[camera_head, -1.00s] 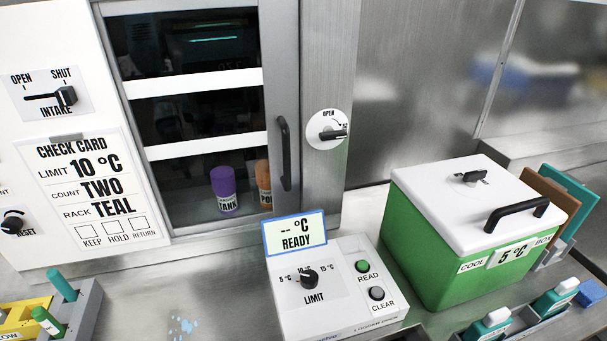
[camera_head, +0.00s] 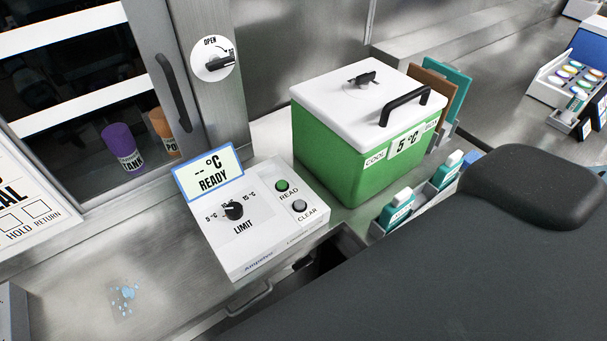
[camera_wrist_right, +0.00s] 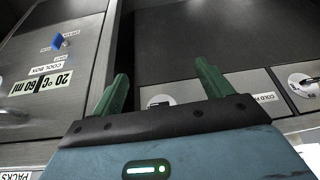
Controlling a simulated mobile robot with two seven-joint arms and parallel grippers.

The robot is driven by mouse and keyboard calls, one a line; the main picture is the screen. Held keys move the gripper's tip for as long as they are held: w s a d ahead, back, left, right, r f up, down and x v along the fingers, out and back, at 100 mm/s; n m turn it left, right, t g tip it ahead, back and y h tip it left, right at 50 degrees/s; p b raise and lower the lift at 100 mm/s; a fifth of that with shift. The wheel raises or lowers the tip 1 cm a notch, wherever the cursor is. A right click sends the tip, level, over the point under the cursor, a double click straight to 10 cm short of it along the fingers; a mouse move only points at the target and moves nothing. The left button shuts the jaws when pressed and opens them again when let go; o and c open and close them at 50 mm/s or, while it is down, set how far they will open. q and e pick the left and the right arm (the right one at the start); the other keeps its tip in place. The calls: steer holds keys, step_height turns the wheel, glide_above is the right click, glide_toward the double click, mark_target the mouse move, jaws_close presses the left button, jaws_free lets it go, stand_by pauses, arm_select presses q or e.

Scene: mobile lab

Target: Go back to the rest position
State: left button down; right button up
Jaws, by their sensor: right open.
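My right gripper (camera_wrist_right: 163,75) shows in the right wrist view with its two green fingers spread apart and nothing between them. It faces grey cabinet fronts with labels. In the head view a large dark arm part of mine covers the lower right; neither gripper shows there. My left gripper is in no view.
A green cool box (camera_head: 335,150) with a white lid stands on the counter. A white reader (camera_head: 265,215) showing "READY" is left of it. Teal-labelled bottles (camera_head: 398,208) stand in a rack near my arm. A blue spill (camera_head: 126,292) marks the otherwise clear left counter.

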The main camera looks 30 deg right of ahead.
steer(key=shift+w+a+f+t+y, duration=0.3)
steer(key=shift+w+f+t, duration=0.35)
steer(key=shift+t, duration=0.4)
steer(key=shift+w+a+f+t+y, duration=0.2)
steer(key=shift+w+a+f+t, duration=0.3)
steer(key=shift+t, duration=0.55)
